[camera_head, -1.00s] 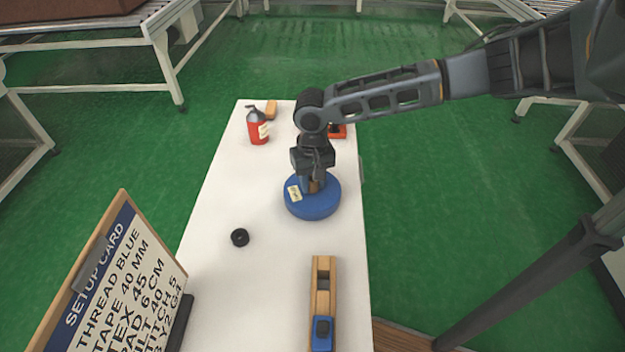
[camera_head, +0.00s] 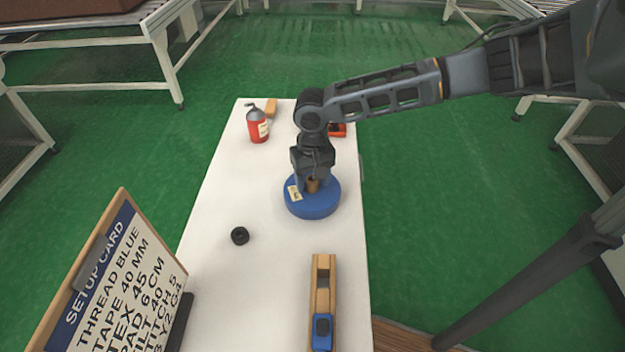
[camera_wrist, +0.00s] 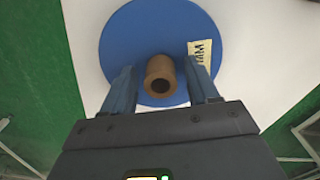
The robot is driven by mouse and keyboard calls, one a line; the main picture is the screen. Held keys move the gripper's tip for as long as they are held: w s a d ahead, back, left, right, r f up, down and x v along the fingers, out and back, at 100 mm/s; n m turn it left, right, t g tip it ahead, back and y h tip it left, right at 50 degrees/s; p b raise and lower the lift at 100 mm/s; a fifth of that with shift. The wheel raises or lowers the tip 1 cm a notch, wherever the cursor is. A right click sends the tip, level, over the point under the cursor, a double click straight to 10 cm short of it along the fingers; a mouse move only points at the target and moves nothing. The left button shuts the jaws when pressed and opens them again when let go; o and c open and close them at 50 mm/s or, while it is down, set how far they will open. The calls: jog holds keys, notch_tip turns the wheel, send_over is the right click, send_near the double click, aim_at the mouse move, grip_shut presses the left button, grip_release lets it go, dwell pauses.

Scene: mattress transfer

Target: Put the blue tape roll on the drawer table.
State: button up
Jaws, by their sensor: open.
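The blue tape roll (camera_head: 314,207) lies flat on the white table (camera_head: 215,200), with a brown core and a pale label on its top. It also shows in the wrist view (camera_wrist: 130,40), with its brown core (camera_wrist: 160,72) standing up from the middle. My gripper (camera_head: 311,184) points down over the roll. In the wrist view my gripper (camera_wrist: 162,82) is open, one finger on each side of the core. I cannot tell whether the fingers touch the core or the roll.
A red bottle (camera_head: 257,127), a yellow-orange block (camera_head: 271,107) and a red item (camera_head: 337,130) stand toward the far end. A small black ring (camera_head: 240,236), a wooden tool with a blue part (camera_head: 323,300) and a setup card board (camera_head: 120,275) are nearer.

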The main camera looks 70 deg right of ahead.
notch_tip(320, 180, up, 12)
dwell(0.4)
dwell(0.5)
